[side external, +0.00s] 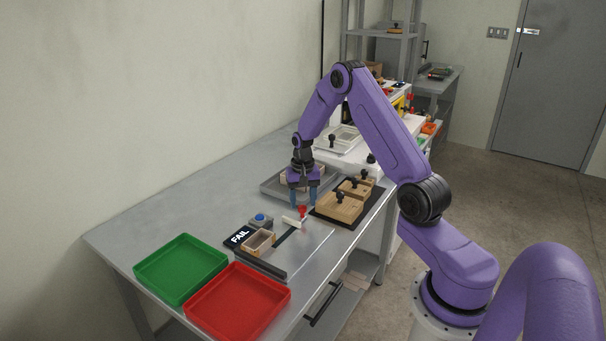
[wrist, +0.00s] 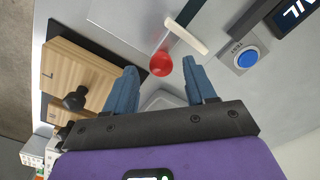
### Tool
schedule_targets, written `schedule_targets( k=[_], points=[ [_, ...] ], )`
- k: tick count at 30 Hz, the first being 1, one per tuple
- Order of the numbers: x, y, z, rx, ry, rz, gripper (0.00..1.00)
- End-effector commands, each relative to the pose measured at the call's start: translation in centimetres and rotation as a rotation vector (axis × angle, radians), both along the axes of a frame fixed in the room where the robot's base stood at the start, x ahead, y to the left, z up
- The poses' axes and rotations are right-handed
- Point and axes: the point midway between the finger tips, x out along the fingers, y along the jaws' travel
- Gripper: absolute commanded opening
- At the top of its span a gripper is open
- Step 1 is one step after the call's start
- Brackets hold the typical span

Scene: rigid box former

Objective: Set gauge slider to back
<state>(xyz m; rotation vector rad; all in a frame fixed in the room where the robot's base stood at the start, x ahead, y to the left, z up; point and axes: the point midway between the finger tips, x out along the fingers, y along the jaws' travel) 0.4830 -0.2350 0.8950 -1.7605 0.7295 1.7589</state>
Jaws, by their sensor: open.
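The gauge slider is a cream bar (side external: 292,221) with a red ball knob (side external: 302,210), set at a dark slot (side external: 284,239) in a metal plate. In the wrist view the red knob (wrist: 160,64) lies just past the fingertips, roughly between them, with the cream bar (wrist: 186,35) beyond it. My gripper (side external: 303,203) is open, its blue fingers pointing down close to the knob in the side view. In the wrist view my gripper (wrist: 161,72) holds nothing. Whether a finger touches the knob I cannot tell.
A small open wooden box (side external: 258,242), a FAIL sign (side external: 238,237) and a blue button (side external: 260,217) are left of the slider. Wooden blocks with black knobs (side external: 339,206) stand close on the right. Green (side external: 180,268) and red (side external: 238,301) trays lie in front.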

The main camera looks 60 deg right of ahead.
Motion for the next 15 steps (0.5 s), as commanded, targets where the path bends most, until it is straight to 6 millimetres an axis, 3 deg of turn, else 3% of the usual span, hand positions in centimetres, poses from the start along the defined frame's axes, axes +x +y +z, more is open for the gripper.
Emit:
schedule_targets(
  k=[15],
  points=[
    [0.0, -0.1, 10.8, -0.003, -0.006, -0.001, 0.55]
  ],
)
